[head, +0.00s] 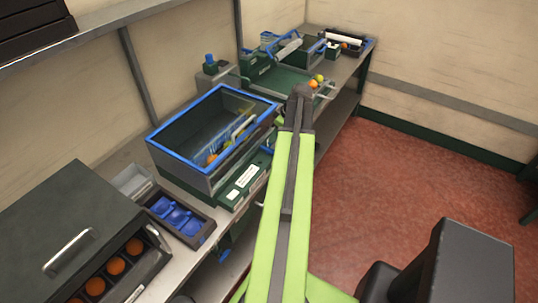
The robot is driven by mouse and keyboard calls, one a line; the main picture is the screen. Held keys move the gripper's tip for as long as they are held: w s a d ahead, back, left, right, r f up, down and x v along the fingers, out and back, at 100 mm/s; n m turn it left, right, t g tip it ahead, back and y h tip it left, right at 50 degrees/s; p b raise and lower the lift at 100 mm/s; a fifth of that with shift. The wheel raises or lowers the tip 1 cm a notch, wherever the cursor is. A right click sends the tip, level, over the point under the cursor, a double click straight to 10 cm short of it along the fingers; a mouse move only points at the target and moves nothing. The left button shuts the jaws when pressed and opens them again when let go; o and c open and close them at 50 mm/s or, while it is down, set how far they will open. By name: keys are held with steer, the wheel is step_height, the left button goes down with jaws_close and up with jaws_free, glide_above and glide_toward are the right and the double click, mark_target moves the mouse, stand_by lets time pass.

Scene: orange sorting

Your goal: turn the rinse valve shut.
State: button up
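I cannot tell for sure which part is the rinse valve. A blue-rimmed, clear-walled tank (163,150) stands on the bench with a few oranges and a blue rack inside. A small blue piece (267,149) shows at the tank's right end, partly hidden by my arm. Another blue piece (224,256) shows below the bench edge. A blue knob-like top (209,59) stands on a grey block behind the tank. My green arm reaches up the middle of the picture, past the tank's right side. My gripper's fingers cannot be made out.
A dark cabinet (70,215) with an open drawer of oranges stands at front left, beside a tray of blue pieces (207,231). A green tray (262,82) holds fruit farther back. The red floor (400,160) to the right is largely clear.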

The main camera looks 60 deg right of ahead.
mark_target(268, 148)
steer(key=b+x, duration=0.7)
steer(key=x, duration=0.2)
steer(key=shift+f, duration=0.35)
steer(key=shift+r, duration=0.15)
steer(key=shift+c, duration=0.3)
jaws_close()
